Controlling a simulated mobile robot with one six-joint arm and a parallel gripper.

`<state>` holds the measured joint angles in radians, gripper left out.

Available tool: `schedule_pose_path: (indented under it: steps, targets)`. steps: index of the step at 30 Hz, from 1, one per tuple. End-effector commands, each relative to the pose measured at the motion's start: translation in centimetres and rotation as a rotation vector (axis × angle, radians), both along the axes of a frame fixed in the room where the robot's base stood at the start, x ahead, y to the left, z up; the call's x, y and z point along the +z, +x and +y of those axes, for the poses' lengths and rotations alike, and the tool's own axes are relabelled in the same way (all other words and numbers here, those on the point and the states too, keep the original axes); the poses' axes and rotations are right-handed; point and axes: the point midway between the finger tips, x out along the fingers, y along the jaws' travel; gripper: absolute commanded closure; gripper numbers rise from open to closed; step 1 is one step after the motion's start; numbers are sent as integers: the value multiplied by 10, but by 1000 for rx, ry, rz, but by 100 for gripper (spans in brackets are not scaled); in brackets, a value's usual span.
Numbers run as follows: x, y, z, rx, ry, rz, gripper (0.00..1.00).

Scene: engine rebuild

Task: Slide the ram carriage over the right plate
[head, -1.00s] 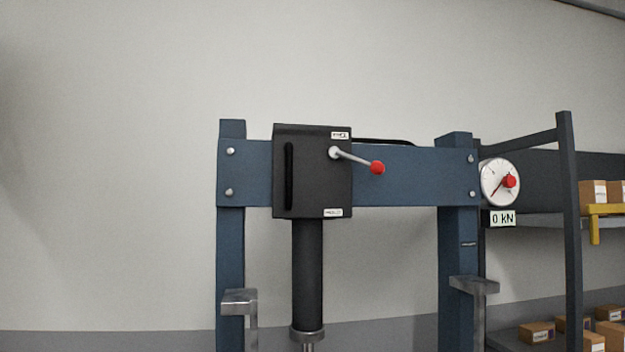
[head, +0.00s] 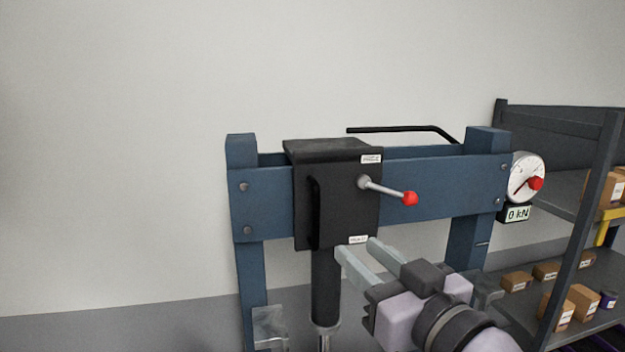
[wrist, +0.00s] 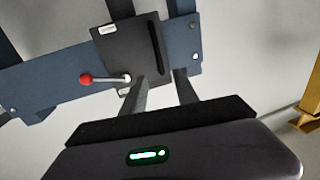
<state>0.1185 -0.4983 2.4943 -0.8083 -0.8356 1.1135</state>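The ram carriage (head: 338,200), a black box with a vertical handle bar (head: 314,212) and a red-knobbed lever (head: 388,190), sits left of the middle of the blue crossbeam (head: 430,190). The dark ram (head: 326,285) hangs below it. My gripper (head: 355,246) is at the carriage's lower edge with its fingers apart and nothing between them. Contact cannot be told. The wrist view shows the carriage (wrist: 128,52) and handle bar (wrist: 154,45) turned over, beyond my open fingers (wrist: 160,92). The right plate is not in view.
A gauge (head: 525,178) and a "0 kN" display (head: 517,213) are on the right end of the frame. A shelf with boxes (head: 575,305) stands to the right. A black bent rod (head: 400,128) runs above the beam. The beam right of the carriage is clear.

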Motion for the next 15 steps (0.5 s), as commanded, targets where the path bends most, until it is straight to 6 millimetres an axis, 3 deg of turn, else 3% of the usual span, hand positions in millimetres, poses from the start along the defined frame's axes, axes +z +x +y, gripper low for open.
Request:
schedule_pose_path:
  steps: [3,15]
  targets:
    - [-7,22,14,7,2,5,64]
    - [-4,123,64,-1,1,3,64]
